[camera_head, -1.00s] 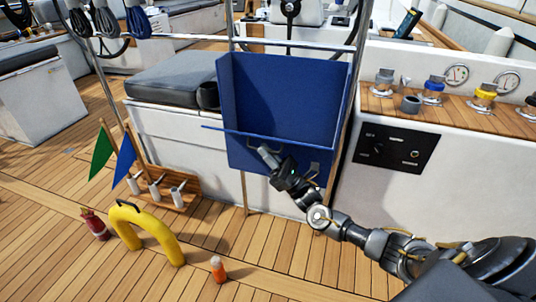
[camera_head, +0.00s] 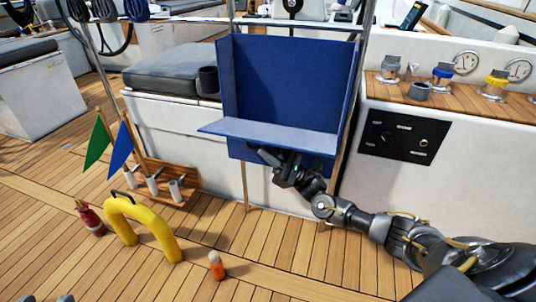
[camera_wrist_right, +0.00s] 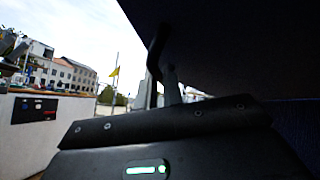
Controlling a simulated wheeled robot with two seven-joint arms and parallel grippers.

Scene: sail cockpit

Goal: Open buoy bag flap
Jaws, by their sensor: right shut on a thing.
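The blue buoy bag (camera_head: 280,80) hangs upright on the rail with its front open. Its flap (camera_head: 275,135) is folded outward from the bag, tilted a little downward, with its lighter inner face showing. My right gripper (camera_head: 272,157) is under the flap, shut on the flap's dark handle. In the right wrist view, the handle (camera_wrist_right: 156,50) curves down from the dark underside of the flap to the gripper (camera_wrist_right: 170,92). Small grey tips of my left gripper (camera_head: 48,298) show at the bottom left edge, mostly cut off and away from the bag.
A yellow horseshoe buoy (camera_head: 145,222), a red canister (camera_head: 90,217) and an orange bottle (camera_head: 216,265) stand on the deck. A wooden rack (camera_head: 165,180) holds green and blue flags. A white console (camera_head: 450,160) is at the right. The deck below the bag is clear.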

